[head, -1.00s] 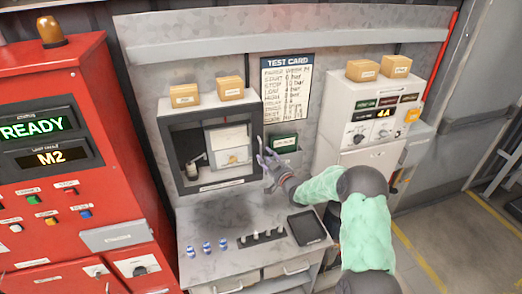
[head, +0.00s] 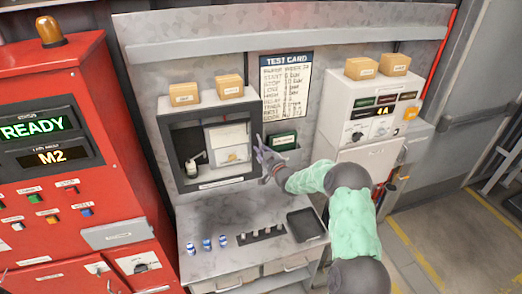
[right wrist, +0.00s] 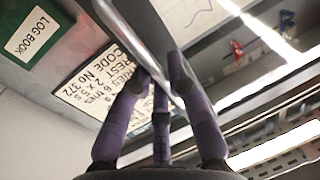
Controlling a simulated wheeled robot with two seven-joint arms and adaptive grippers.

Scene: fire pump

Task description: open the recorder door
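The recorder (head: 215,141) is a dark-framed box with a chart and pen inside, on the back panel above the bench. Its front frame looks flush; I see no clear gap at the door. My right gripper (head: 262,153) is at its right edge. In the right wrist view, the purple fingers (right wrist: 160,85) converge around a grey panel edge (right wrist: 150,40), with the chart (right wrist: 190,12) beyond it. Whether they clamp that edge I cannot tell. My left gripper is out of view.
A green log book (head: 283,141) and the test card (head: 285,85) are right of the recorder. Small boxes (head: 184,95) stand on top of it. Blue-and-white bottles (head: 207,244) and a black tray (head: 306,225) are on the bench below. A red cabinet (head: 75,180) stands left.

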